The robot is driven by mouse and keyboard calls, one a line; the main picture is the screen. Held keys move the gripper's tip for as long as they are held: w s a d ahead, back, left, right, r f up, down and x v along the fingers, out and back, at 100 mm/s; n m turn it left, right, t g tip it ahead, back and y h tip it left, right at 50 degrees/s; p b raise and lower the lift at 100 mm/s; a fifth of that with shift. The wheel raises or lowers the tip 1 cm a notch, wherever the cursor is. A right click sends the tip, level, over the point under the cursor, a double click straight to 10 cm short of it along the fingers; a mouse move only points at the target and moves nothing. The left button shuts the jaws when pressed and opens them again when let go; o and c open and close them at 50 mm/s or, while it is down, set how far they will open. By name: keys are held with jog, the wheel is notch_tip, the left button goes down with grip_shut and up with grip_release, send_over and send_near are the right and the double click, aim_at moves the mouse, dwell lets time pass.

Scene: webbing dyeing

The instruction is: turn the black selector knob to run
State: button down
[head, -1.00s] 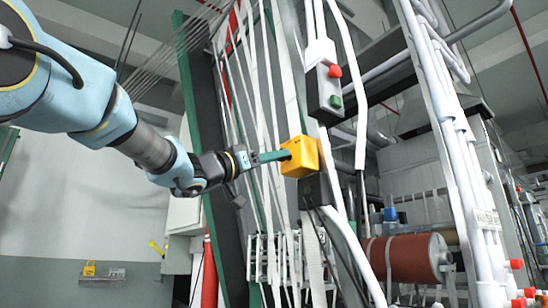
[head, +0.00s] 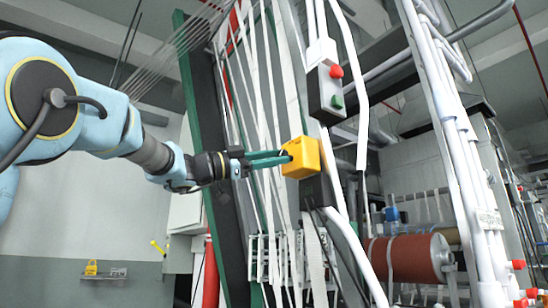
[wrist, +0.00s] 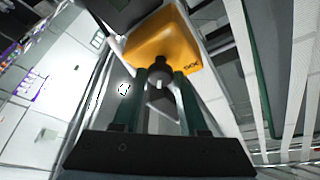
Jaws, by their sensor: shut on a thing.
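The yellow selector box (head: 302,158) is mounted on the dark upright post. It also shows at the top of the wrist view (wrist: 165,42). The black selector knob (wrist: 159,70) sticks out of its face, with a small pale mark. My gripper (head: 287,157) reaches the box from the left. In the wrist view its two green fingers (wrist: 160,78) are shut on the knob, one on each side. In the head view the fingertips hide most of the knob. I cannot read the knob's position labels.
A grey switch box (head: 328,88) with red and green buttons stands above the yellow box. White webbing strands (head: 270,120) hang close beside and behind my gripper. A white pipe frame (head: 455,140) and a reddish-brown roller (head: 405,258) are at the right.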

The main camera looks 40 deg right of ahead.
jog(key=shift+m, duration=0.5)
jog(key=shift+c, duration=2.2)
grip_release()
jog(key=b+v, duration=0.3)
jog(key=v, duration=0.7)
jog(key=shift+w+a, duration=0.2)
jog(key=shift+a, duration=0.2)
jog(key=shift+w, duration=0.15)
